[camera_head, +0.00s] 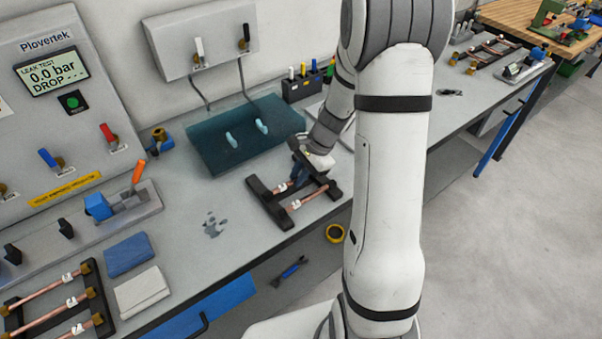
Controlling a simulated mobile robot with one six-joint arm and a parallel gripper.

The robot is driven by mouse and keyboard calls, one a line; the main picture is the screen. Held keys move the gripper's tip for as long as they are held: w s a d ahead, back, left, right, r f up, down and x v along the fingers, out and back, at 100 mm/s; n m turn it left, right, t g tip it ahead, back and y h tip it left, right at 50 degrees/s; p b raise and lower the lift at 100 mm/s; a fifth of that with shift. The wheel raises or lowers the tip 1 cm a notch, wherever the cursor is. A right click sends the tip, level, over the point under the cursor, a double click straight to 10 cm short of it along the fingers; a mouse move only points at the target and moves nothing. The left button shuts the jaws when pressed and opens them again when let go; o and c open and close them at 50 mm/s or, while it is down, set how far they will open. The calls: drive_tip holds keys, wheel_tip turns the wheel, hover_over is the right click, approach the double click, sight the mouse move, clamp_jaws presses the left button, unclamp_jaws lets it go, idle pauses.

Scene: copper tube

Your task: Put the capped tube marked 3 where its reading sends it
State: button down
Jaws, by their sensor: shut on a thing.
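My gripper (299,175) is low over a dark two-bar rack (262,204) in the middle of the bench. It is shut on a copper tube (285,189) with a white tag, at the rack's far side; my fingers hide part of this tube. A second tagged tube (308,201) lies across the near side of the rack. Another rack (105,300) at the lower left holds several tagged, brass-capped tubes. The tag numbers are too small to read surely. The leak-test display (53,74) shows 0.0 bar and DROP with dashes.
A teal water tank (205,152) stands behind the rack. A clamp fixture with an orange handle (138,173) stands left. A blue cloth (129,254), a white cloth (142,292) and a grey wet-looking patch (212,225) lie on the bench. A further rack (490,52) stands far right.

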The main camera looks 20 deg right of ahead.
drive_tip(key=shift+f, duration=0.2)
drive_tip(key=c, duration=1.4)
unclamp_jaws()
drive_tip(key=shift+r, duration=0.1)
drive_tip(key=shift+c, duration=0.2)
drive_tip(key=shift+w+d+r, duration=0.1)
drive_tip(key=shift+d+r, duration=0.1)
drive_tip(key=shift+r, duration=0.25)
drive_tip(key=w+v, duration=0.1)
drive_tip(key=v, duration=1)
drive_tip(key=s+a+r+n+t+h, duration=0.1)
drive_tip(key=s+a+r+n+h, duration=0.1)
drive_tip(key=s+n, duration=0.4)
drive_tip(key=s+a+r+n+t+h, duration=0.1)
drive_tip(key=s+a+r+n, duration=0.4)
drive_tip(key=s, duration=0.8)
drive_tip(key=r+n+h, duration=0.1)
drive_tip(key=n, duration=0.1)
drive_tip(key=shift+a+r+n+t+h+b, duration=0.2)
drive_tip(key=shift+n+t+h+b, duration=0.1)
drive_tip(key=shift+h, duration=0.1)
drive_tip(key=shift+o, duration=0.6)
drive_tip(key=shift+s+d+n, duration=0.15)
drive_tip(key=shift+s+n, duration=0.05)
drive_tip(key=shift+n, duration=0.1)
